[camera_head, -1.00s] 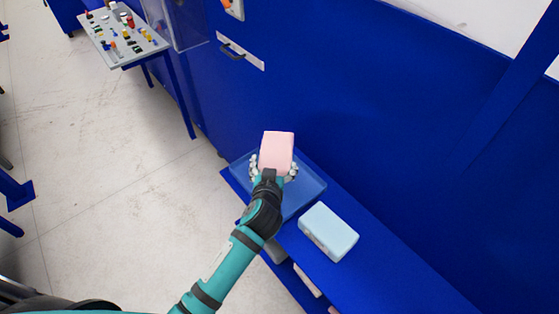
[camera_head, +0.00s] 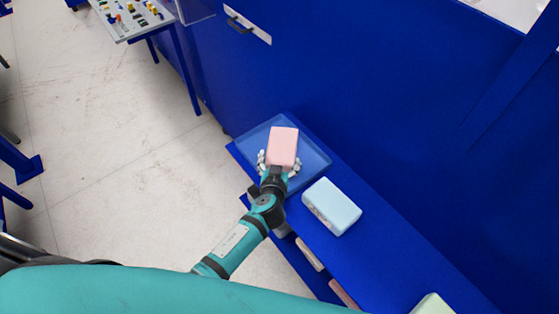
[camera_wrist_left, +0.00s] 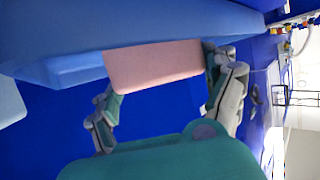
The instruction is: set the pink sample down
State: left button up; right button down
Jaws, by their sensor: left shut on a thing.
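The pink sample (camera_head: 283,146) is a soft-looking block held in my left gripper (camera_head: 279,163), over the blue tray (camera_head: 313,160) on the blue ledge. In the left wrist view the pink sample (camera_wrist_left: 155,67) sits between the two fingers of the left gripper (camera_wrist_left: 165,90), which is shut on it. The pink block's far edge lies against the tray's blue side in that view; whether it touches the tray bottom I cannot tell. My right gripper is not in view.
A light blue block (camera_head: 332,206) lies on the ledge (camera_head: 378,246) to the right of the tray. A pale green block (camera_head: 433,304) shows at the bottom edge. A tall blue panel (camera_head: 400,110) rises behind the ledge. A grey parts table (camera_head: 131,20) stands at upper left.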

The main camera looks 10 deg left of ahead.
pick_arm(q)
jog(key=o, duration=0.7)
jog(key=shift+f, duration=0.1)
jog(key=shift+s, duration=0.25)
jog(key=b+v, duration=0.2)
jog(key=v, duration=0.8)
jog(key=shift+s+r, duration=0.25)
jog(key=shift+s, duration=0.05)
jog(key=shift+s+d+r, duration=0.1)
jog(key=shift+s+r, duration=0.2)
jog(key=shift+s, duration=0.1)
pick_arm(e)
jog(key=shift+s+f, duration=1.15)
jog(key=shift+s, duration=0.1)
